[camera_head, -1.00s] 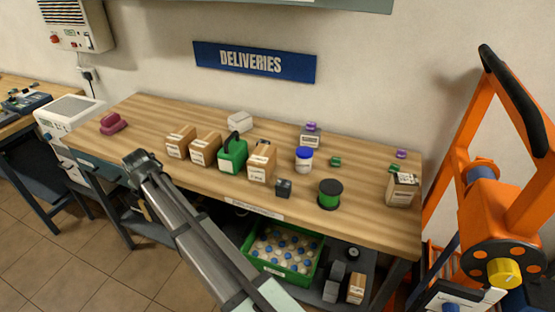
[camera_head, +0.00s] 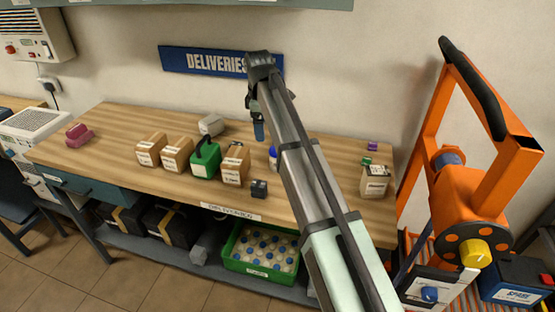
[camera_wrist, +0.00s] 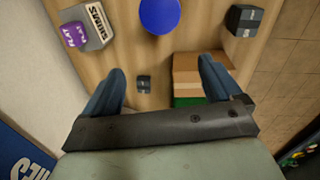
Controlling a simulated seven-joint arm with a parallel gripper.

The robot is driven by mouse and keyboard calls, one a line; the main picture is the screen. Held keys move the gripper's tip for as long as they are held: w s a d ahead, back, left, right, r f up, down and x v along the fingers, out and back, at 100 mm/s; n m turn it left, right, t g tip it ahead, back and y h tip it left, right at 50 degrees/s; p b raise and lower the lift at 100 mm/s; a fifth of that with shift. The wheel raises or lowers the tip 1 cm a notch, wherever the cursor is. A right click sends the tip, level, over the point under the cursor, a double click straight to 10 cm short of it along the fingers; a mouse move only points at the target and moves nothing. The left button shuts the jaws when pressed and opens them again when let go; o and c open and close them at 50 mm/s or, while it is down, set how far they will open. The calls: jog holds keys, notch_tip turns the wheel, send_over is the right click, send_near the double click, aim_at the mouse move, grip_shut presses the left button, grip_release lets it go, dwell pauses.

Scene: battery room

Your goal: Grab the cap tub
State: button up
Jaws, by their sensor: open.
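The cap tub (camera_head: 273,155) is a white tub with a blue lid, upright on the wooden bench. In the head view my arm hides much of it. In the wrist view its round blue lid (camera_wrist: 160,14) is at the top edge, ahead of the fingers and apart from them. My gripper (camera_wrist: 162,82) is open above the bench with nothing between its fingertips. In the head view a blue finger (camera_head: 259,131) hangs down, a little left of the tub.
Left of the tub stand cardboard boxes (camera_head: 233,165), a green container (camera_head: 205,160) and a small dark box (camera_head: 259,189). In the wrist view a grey shims box (camera_wrist: 92,27) with a purple item (camera_wrist: 74,35) is left of the lid. The wall is behind.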

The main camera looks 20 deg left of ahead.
jog(key=d, duration=0.2)
jog(key=d+g, duration=0.1)
jog(key=shift+w+d+f, duration=0.15)
jog(key=shift+w+f, duration=0.15)
jog(key=shift+d+f+m, duration=0.15)
jog(key=shift+d+m, duration=0.15)
jog(key=shift+d, duration=0.05)
jog(key=shift+d+f, duration=0.1)
jog(key=shift+f, duration=0.2)
notch_tip(320, 180, down, 8)
jog(key=shift+r, duration=0.1)
jog(key=shift+w+d+f, duration=0.15)
jog(key=shift+f, duration=2.5)
jog(key=c, duration=1.1)
